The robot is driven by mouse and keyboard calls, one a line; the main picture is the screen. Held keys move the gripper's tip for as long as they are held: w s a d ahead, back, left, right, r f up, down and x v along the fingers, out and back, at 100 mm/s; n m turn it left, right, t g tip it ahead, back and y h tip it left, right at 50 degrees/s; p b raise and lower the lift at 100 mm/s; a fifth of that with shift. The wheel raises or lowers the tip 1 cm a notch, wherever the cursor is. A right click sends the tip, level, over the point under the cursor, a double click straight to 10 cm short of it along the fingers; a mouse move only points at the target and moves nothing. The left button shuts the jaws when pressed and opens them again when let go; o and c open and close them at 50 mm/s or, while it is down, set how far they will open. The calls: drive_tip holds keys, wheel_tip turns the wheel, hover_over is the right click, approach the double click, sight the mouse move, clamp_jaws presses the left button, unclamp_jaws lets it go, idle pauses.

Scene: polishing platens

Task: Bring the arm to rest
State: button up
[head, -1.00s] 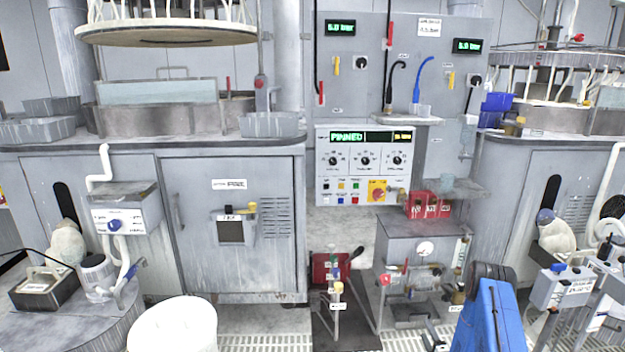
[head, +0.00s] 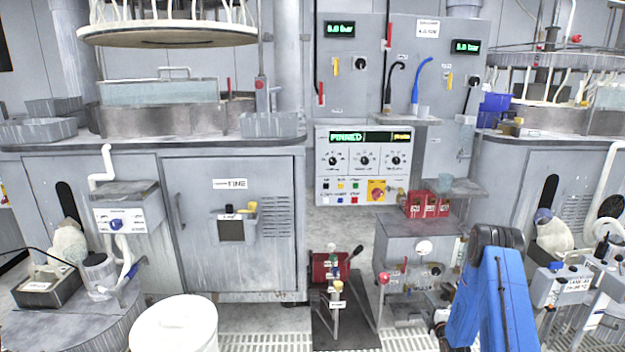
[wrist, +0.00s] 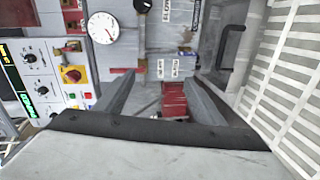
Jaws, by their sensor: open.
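My gripper (wrist: 160,98) shows in the wrist view, with its two grey fingers spread apart and nothing between them. Beyond the fingers is a red thing (wrist: 174,98), out of their reach as far as I can see. In the head view my blue arm stands at the lower right, in front of the grey cabinet; the gripper itself cannot be made out there.
A grey cabinet (head: 405,247) with red boxes (head: 428,204) on top stands left of my arm. A control panel (head: 364,165) is behind it. A white bin (head: 175,325) is at the lower left. A valve stand (head: 337,300) is at centre. Platen machines flank both sides.

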drive_tip(key=a+r+m+g+h, duration=0.1)
drive_tip(key=a+r+m, duration=0.1)
drive_tip(key=r, duration=0.9)
drive_tip(key=a+r+m+g, duration=0.2)
drive_tip(key=r, duration=0.9)
drive_tip(key=s+a+r+m+g, duration=0.1)
drive_tip(key=s+a+r+m, duration=0.15)
drive_tip(key=s+r, duration=0.5)
drive_tip(key=s+a+r+m+g, duration=0.25)
drive_tip(key=s+r, duration=0.35)
drive_tip(key=r, duration=0.3)
drive_tip(key=s+a+r+m+g, duration=0.1)
drive_tip(key=s+a+r+m, duration=0.3)
drive_tip(key=s, duration=0.7)
drive_tip(key=s+a+r+g, duration=0.15)
drive_tip(key=s+r, duration=0.35)
drive_tip(key=s, duration=0.5)
drive_tip(key=s+a+m+g, duration=0.1)
drive_tip(key=s+a+m, duration=0.1)
drive_tip(key=s, duration=1.1)
drive_tip(key=s+a+m+g, duration=0.1)
drive_tip(key=s+a, duration=0.3)
drive_tip(key=s, duration=1)
drive_tip(key=shift+r+m, duration=0.2)
drive_tip(key=shift+m, duration=0.4)
